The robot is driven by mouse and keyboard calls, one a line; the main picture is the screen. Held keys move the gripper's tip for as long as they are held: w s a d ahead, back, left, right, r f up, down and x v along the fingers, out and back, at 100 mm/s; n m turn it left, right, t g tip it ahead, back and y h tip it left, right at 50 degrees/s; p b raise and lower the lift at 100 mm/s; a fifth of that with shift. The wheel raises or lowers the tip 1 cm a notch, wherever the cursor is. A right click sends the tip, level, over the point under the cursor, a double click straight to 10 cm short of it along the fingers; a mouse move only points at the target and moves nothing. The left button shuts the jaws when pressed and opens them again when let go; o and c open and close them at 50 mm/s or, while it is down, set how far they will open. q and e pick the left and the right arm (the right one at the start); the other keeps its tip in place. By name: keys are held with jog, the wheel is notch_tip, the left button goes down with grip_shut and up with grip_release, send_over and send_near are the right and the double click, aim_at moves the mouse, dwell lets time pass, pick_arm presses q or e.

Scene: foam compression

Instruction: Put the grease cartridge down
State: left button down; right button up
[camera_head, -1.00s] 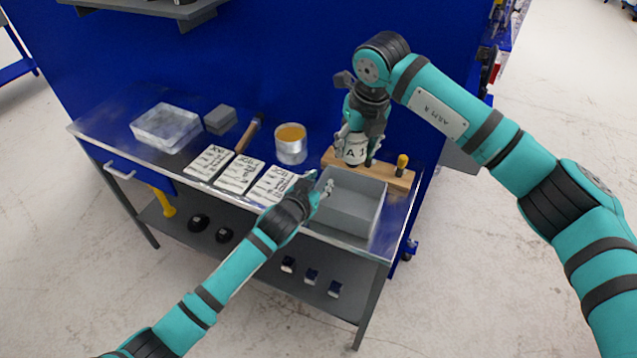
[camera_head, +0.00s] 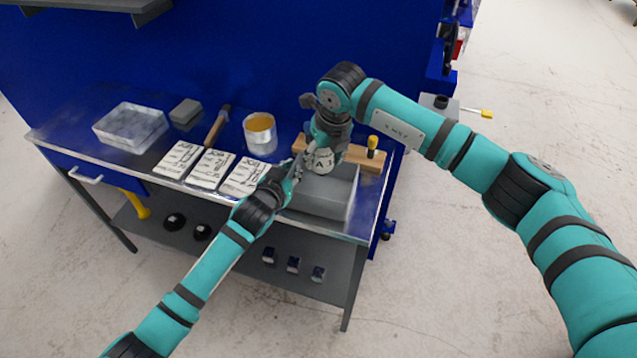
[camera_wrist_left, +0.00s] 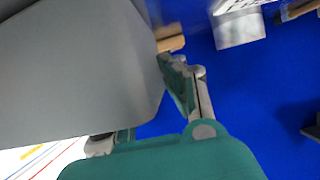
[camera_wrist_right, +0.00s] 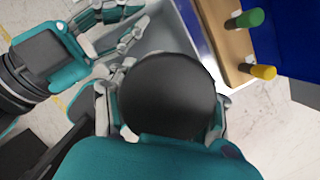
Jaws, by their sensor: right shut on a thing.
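My right gripper (camera_head: 318,150) is shut on the grease cartridge (camera_head: 320,161), a white labelled cylinder. In the right wrist view its round black end (camera_wrist_right: 165,95) sits between the two fingers. The cartridge is over the back left part of the grey bin (camera_head: 322,203); the head view does not show clearly whether it touches anything. My left gripper (camera_head: 290,174) is at the bin's left side, its fingers apart with nothing seen held between them. The bin's grey wall (camera_wrist_left: 70,60) fills much of the left wrist view.
A wooden rack (camera_head: 368,158) with a yellow-handled tool (camera_head: 373,142) stands behind the bin.

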aim_at(328, 162)
notch_tip(328, 162, down, 8)
jog(key=shift+r, duration=0.1)
dwell(0.4)
jog(key=o, duration=1.4)
jog(key=v, duration=1.2)
pick_arm(q)
jog(key=c, duration=1.4)
grip_release()
